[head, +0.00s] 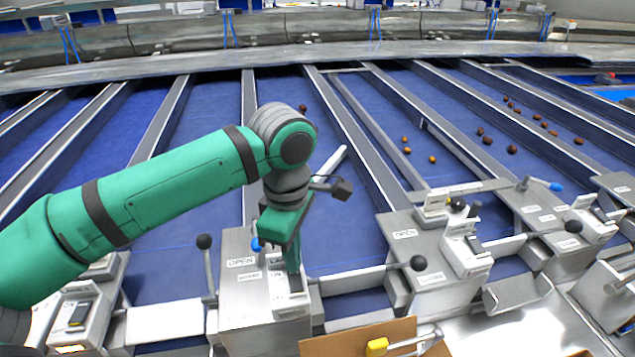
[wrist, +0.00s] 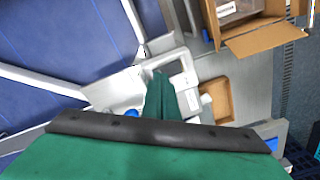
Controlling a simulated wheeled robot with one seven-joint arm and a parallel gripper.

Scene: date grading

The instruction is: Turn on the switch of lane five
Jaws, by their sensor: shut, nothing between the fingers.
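My gripper (head: 292,268) is shut and empty, pointing down over the top of a grey lane control box (head: 262,311). Its fingertips are right at a dark rocker switch (head: 295,283) on that box; I cannot tell whether they touch it. The box carries an "OPEN" label (head: 241,262) and a second label partly hidden behind my gripper, so the lane number is not readable. A blue knob (head: 257,244) is beside the gripper. In the wrist view the shut fingers (wrist: 160,78) reach over the same pale box (wrist: 120,90), and they hide the switch.
Another control box (head: 440,262) with a switch (head: 474,244) stands to the right. A black-knobbed lever (head: 205,242) rises left of my gripper. A cardboard box (head: 360,338) is in front. Dates (head: 487,140) lie on blue lanes at the right.

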